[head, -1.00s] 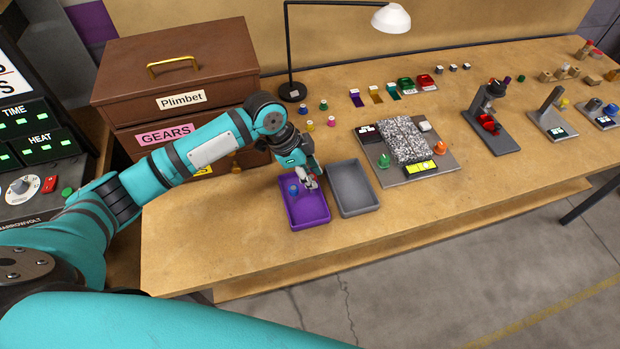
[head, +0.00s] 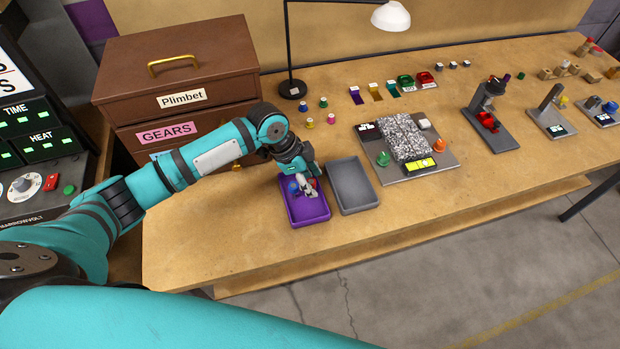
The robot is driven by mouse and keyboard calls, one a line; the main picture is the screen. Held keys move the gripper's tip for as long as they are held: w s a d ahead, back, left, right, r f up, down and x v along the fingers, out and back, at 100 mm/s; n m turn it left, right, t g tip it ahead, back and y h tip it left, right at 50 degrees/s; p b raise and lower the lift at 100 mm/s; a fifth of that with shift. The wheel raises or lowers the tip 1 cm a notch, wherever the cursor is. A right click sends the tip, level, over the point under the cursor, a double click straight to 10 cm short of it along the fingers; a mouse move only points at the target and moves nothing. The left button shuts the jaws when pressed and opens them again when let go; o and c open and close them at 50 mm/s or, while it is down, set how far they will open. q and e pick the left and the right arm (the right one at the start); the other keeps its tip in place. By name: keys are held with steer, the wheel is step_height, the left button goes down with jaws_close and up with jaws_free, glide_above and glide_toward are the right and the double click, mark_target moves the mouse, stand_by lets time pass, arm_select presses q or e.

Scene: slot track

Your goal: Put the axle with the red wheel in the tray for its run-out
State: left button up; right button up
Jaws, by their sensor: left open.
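My left gripper (head: 306,189) is open, pointing down at the purple tray (head: 312,215) from above its far end. A small blue piece (head: 293,187) is in the far left part of this tray, close beside the fingers. A small red patch (head: 314,183) shows right at the fingers; it may be the red wheel, but it is too small and covered to be sure. I cannot make out an axle, or whether the fingers touch anything. The grey tray (head: 354,186) stands just right of the purple one and looks empty. My right gripper is out of view.
A brown drawer cabinet (head: 180,75) stands behind my left arm, with a lamp (head: 390,17) beside it. Small coloured pegs (head: 309,121) stand behind the trays. A grey plate with a speckled block (head: 408,138) is to the right. The front bench strip is clear.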

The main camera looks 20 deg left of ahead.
arm_select(q)
steer(key=b+v, duration=0.1)
steer(key=v, duration=1.1)
steer(key=shift+r, duration=0.15)
